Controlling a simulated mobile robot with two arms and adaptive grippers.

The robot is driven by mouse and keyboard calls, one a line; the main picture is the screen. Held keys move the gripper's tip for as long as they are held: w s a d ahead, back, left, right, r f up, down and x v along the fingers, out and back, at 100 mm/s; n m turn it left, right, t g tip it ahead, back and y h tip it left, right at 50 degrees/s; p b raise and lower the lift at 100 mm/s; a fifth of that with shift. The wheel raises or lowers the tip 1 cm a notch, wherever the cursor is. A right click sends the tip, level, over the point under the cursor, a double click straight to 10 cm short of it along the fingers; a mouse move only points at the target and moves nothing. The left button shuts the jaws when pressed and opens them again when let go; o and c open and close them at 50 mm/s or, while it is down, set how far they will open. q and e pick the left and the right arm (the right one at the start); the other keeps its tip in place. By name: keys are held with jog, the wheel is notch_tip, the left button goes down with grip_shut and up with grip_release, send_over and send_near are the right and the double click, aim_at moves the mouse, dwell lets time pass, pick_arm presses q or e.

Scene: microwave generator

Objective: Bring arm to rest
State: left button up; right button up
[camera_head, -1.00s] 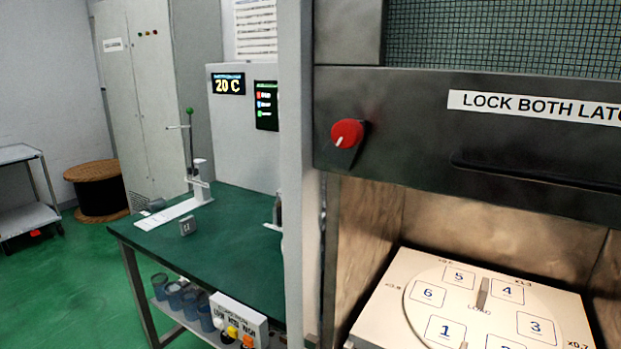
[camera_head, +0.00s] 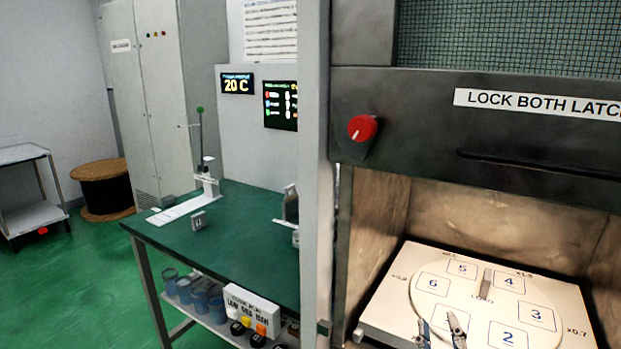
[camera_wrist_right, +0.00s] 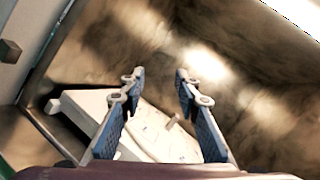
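My right gripper (camera_head: 440,326) shows at the bottom of the head view, only its two fingertips in frame. They are apart, in front of the numbered turntable (camera_head: 482,294) on its white base in the open chamber. In the right wrist view the gripper (camera_wrist_right: 154,85) is open, its two blue-grey fingers spread with nothing between them. The white base (camera_wrist_right: 85,101) lies beyond and partly behind the fingers. The rest of my right arm is hidden below the head view. My left gripper is in neither view.
A raised dark door with a red knob (camera_head: 362,128) hangs above the chamber. A grey post (camera_head: 314,200) stands left of the opening. Further left is a green-topped bench (camera_head: 235,235) with small apparatus and cups below.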

jog(key=s+a+f+n+g+y, duration=0.3)
jog(key=a+n+y, duration=0.3)
jog(key=a+n, duration=0.3)
jog(key=s+a+f+n+g+y, duration=0.25)
jog(key=a+n+y, duration=0.35)
jog(key=n, duration=0.6)
jog(key=s+f+n+g, duration=0.4)
jog(key=f+n, duration=0.1)
jog(key=f, duration=0.4)
jog(key=s+d+f+n+g+h, duration=0.7)
jog(key=s+d+f+g+h, duration=0.15)
jog(key=s+d+f, duration=0.5)
notch_tip(320, 180, down, 26)
jog(key=s, duration=0.3)
jog(key=s+d+f+g, duration=0.2)
jog(key=s+f, duration=1.4)
jog(key=shift+s+d, duration=0.35)
jog(key=shift+s, duration=0.05)
